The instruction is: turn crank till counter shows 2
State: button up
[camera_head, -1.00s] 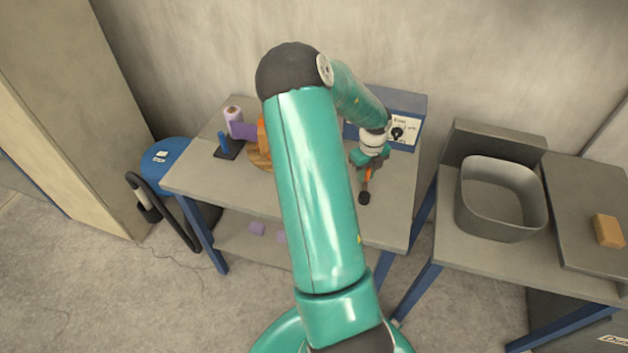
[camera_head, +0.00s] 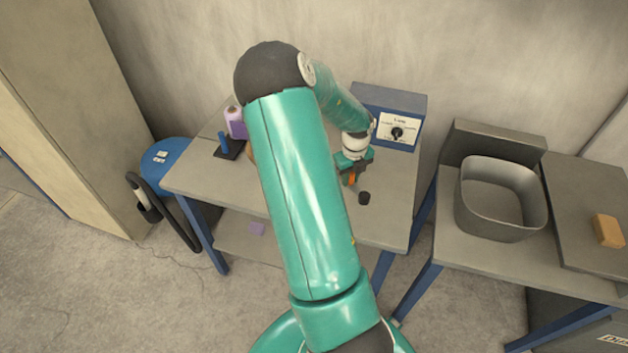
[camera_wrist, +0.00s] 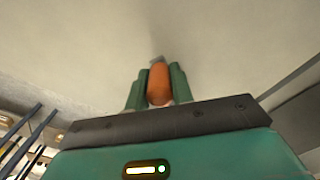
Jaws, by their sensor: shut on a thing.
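My gripper (camera_head: 350,172) is over the right part of the workbench, pointing down. It is shut on an orange crank handle (camera_wrist: 158,85), which shows between the two green fingers in the wrist view. A small grey tip sticks out past the handle there. In the head view a bit of orange shows at the jaws, left of and behind a short dark cylinder (camera_head: 364,198) near the bench's right side. I cannot tell how the handle joins the rest of the crank. My arm hides the middle of the bench. No counter reading is visible.
A blue box with a white dial panel (camera_head: 398,130) stands at the bench's back right. A purple roll (camera_head: 236,122) and a blue post (camera_head: 224,143) are at the left. A grey bin (camera_head: 502,200) and an orange block (camera_head: 608,230) sit on the right table.

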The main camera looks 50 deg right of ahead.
jog(key=shift+a, duration=0.2)
jog(key=shift+s+a, duration=0.2)
jog(key=shift+a, duration=0.55)
jog(key=shift+s+a, duration=0.15)
jog(key=shift+a, duration=0.55)
jog(key=shift+a, duration=0.1)
jog(key=shift+s+a, duration=1.05)
